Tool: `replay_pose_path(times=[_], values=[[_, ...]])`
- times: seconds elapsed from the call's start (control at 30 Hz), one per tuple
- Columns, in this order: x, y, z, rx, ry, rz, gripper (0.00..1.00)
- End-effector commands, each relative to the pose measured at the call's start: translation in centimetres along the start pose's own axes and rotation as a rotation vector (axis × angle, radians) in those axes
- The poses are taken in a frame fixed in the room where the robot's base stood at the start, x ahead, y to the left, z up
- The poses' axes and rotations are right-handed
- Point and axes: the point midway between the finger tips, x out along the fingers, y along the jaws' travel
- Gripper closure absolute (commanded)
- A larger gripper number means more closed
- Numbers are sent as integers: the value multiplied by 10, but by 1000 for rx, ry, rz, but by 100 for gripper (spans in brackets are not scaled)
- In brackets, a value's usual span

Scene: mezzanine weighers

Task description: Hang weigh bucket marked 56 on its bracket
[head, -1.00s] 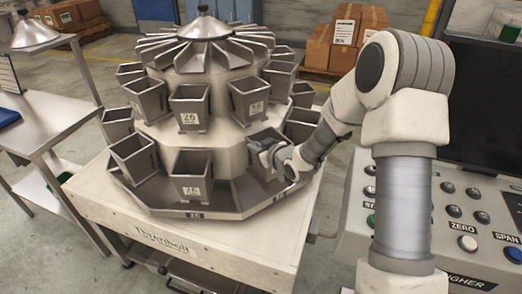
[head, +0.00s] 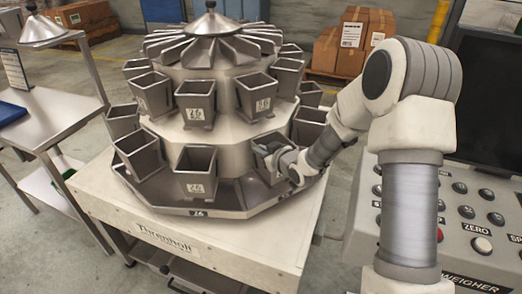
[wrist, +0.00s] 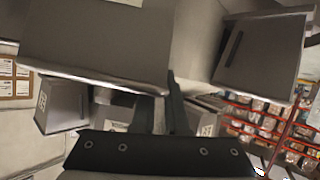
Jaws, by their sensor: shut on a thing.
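A grey metal weigh bucket (head: 266,150) is at the right of the lower ring of the round weigher (head: 215,128). My gripper (head: 285,163) is shut on it from the right front. The gripper hides part of its front, and I cannot read its mark, so I cannot confirm 56. Its bracket is hidden, and I cannot tell whether the bucket sits on it. In the wrist view the dark fingers (wrist: 168,108) reach up between bucket-like grey bodies; a large one (wrist: 95,45) fills the upper left.
Other marked buckets hang close by, one at lower front (head: 195,172) and another in the upper ring (head: 256,98). The control console (head: 480,215) stands at the right near my arm. A steel side table (head: 45,105) is at the left. Cartons (head: 350,40) are behind.

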Motion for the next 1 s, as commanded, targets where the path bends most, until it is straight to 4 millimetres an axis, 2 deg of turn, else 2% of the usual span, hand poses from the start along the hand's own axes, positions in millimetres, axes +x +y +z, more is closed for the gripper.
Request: replay_pose_path(times=[0.4, 0.43, 0.6, 0.87, 1.0], values=[[3, -1, 6, -2, 5, 1, 100], [3, -1, 5, -2, 5, 1, 83], [3, -1, 6, -1, 3, 1, 54], [3, -1, 8, 2, -3, -1, 54], [-4, 0, 7, 1, -2, 1, 54]])
